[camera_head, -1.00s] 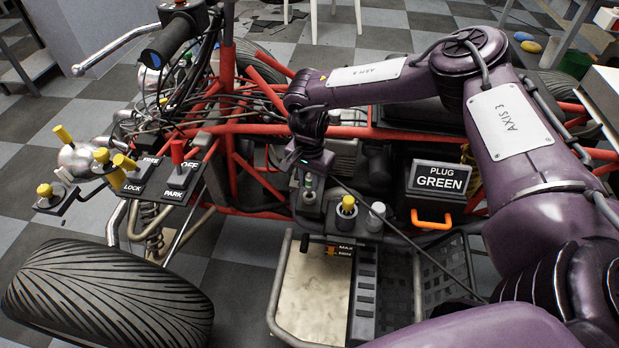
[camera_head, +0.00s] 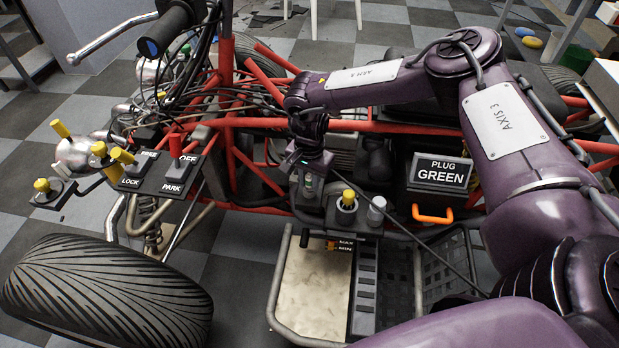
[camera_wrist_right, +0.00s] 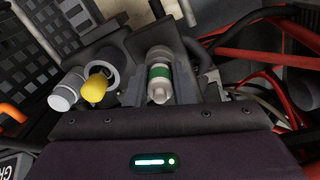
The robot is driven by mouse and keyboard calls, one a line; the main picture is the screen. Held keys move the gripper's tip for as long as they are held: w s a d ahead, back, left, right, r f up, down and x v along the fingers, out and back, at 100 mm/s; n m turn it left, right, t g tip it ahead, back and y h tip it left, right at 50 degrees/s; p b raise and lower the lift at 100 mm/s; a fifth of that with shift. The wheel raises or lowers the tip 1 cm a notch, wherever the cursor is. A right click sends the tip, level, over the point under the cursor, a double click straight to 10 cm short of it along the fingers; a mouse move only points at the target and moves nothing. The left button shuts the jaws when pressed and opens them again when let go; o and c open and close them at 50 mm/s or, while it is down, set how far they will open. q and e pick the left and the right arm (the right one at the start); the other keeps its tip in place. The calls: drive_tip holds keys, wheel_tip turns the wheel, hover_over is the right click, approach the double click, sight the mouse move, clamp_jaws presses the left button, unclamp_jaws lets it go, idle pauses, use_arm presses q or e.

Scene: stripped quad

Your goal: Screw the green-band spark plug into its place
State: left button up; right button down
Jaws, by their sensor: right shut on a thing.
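The green-band spark plug (camera_wrist_right: 159,72) shows in the right wrist view, pale with a green ring, between the fingers of my right gripper (camera_wrist_right: 160,90). In the head view my right gripper (camera_head: 308,178) points down over a dark mount on the quad's near side, shut on the plug (camera_head: 308,186). The plug's lower end is hidden, so I cannot tell how deep it sits. A sign (camera_head: 441,174) reads "PLUG GREEN". My left gripper is not in view.
A yellow-topped knob (camera_head: 348,198) and a pale grey cylinder (camera_head: 377,210) stand just right of the gripper. An orange handle (camera_head: 432,214) lies farther right. Red frame tubes (camera_head: 350,131) and cables run behind. A tray (camera_head: 314,285) lies in front.

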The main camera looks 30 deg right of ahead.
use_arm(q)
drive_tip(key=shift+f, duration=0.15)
use_arm(e)
drive_tip(key=shift+f, duration=0.3)
drive_tip(key=c, duration=1.1)
unclamp_jaws()
drive_tip(key=shift+c, duration=0.2)
drive_tip(key=shift+r, duration=0.15)
wheel_tip(320, 180, up, 6)
drive_tip(key=shift+r+p, duration=0.25)
drive_tip(key=shift+p, duration=0.35)
drive_tip(key=shift+r, duration=0.55)
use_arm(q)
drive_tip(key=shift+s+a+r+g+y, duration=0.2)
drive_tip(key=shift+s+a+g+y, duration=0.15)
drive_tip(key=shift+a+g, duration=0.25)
